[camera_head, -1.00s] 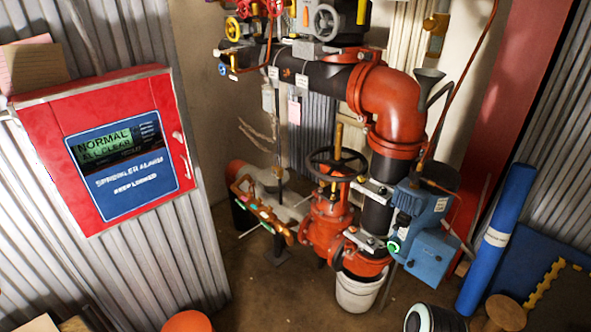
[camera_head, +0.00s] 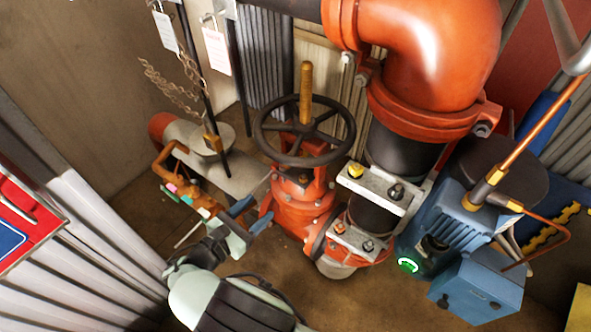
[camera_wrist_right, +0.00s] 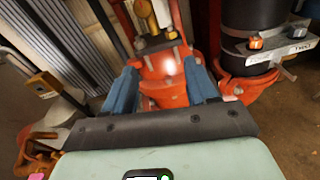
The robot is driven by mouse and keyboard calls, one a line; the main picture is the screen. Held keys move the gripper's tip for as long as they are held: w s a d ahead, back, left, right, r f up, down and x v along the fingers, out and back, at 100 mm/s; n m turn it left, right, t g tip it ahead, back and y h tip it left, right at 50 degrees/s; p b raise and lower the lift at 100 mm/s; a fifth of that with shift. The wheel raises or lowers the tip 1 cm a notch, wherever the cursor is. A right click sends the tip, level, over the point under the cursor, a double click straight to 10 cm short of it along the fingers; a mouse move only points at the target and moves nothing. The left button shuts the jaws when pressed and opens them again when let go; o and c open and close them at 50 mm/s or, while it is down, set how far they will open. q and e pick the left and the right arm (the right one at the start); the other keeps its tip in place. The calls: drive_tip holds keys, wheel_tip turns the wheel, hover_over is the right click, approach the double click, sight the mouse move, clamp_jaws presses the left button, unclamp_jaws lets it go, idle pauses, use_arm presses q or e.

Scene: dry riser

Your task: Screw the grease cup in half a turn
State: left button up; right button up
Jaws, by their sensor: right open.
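My right gripper (camera_head: 252,214) is open, its two blue fingers apart. It is in front of the red gate valve (camera_head: 296,205), at the left of its lower body. In the right wrist view the fingers (camera_wrist_right: 162,86) stand on either side of the red valve body (camera_wrist_right: 165,72), with nothing seen held. The valve has a black handwheel (camera_head: 302,130) and an upright brass stem (camera_head: 306,92). I cannot single out the grease cup for certain. A small brass piece (camera_wrist_right: 172,35) shows above the valve body in the wrist view. My left gripper is not in view.
A blue motor unit (camera_head: 478,285) with copper tubing stands at the right. Silver clamp plates (camera_head: 372,190) cross the dark pipe. Hanging tags (camera_head: 216,52) and a chain are at the upper left. A red panel (camera_head: 22,230) is at the left edge.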

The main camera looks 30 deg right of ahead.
drive_tip(key=h, duration=0.1)
approach(285, 166)
drive_tip(key=shift+t, duration=0.4)
drive_tip(key=b+x, duration=0.2)
drive_tip(key=x, duration=0.5)
drive_tip(key=shift+d, duration=0.35)
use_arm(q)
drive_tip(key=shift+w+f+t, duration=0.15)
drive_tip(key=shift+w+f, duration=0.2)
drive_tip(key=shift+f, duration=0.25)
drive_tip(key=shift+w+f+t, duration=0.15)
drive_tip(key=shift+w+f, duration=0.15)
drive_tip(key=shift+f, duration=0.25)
use_arm(e)
drive_tip(key=shift+w+d, duration=0.25)
drive_tip(key=shift+d, duration=0.4)
drive_tip(key=c, duration=1.1)
